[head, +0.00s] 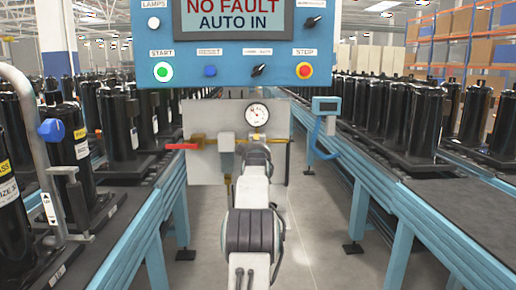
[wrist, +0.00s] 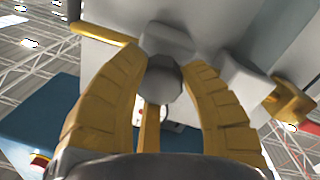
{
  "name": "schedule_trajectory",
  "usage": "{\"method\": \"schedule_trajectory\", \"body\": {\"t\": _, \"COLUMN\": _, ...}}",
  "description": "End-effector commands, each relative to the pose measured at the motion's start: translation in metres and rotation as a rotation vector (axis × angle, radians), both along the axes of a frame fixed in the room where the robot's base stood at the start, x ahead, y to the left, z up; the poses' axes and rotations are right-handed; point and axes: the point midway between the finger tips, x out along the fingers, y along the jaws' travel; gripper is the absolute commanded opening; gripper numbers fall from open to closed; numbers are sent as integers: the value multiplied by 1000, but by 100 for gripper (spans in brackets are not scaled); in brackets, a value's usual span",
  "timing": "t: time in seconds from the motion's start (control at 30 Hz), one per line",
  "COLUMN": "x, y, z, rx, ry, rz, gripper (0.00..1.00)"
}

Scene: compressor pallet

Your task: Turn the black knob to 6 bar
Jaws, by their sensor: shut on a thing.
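The black knob (wrist: 163,84) looks dark grey and round in the wrist view, under a grey regulator body (wrist: 166,41). My gripper (wrist: 163,72) has its yellow fingers closed on the knob from both sides. In the head view my gripper (head: 256,152) is at the panel, below the pressure gauge, and my arm hides the knob. The round white gauge (head: 257,115) has a needle and a red mark; its numbers are too small to read.
A grey panel (head: 205,165) carries yellow pipe and a red-handled valve (head: 182,146) left of my gripper. A blue control box (head: 225,50) hangs above. Conveyors with black compressors (head: 121,125) line both sides. A small blue device (head: 326,104) stands right of the panel.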

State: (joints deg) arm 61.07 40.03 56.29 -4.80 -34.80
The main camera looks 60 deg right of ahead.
Motion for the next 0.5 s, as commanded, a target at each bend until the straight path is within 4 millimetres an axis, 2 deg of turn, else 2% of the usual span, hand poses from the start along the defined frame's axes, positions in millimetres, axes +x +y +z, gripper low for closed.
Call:
{"method": "schedule_trajectory", "body": {"t": 0.17, "x": 3, "y": 2, "z": 5, "rx": -11, "ry": -5, "rz": 4, "gripper": 6}}
{"method": "schedule_trajectory", "body": {"t": 0.2, "x": 3, "y": 2, "z": 5, "rx": -11, "ry": -4, "rz": 4, "gripper": 41}}
{"method": "schedule_trajectory", "body": {"t": 0.5, "x": 2, "y": 1, "z": 3, "rx": -7, "ry": -1, "rz": 2, "gripper": 65}}
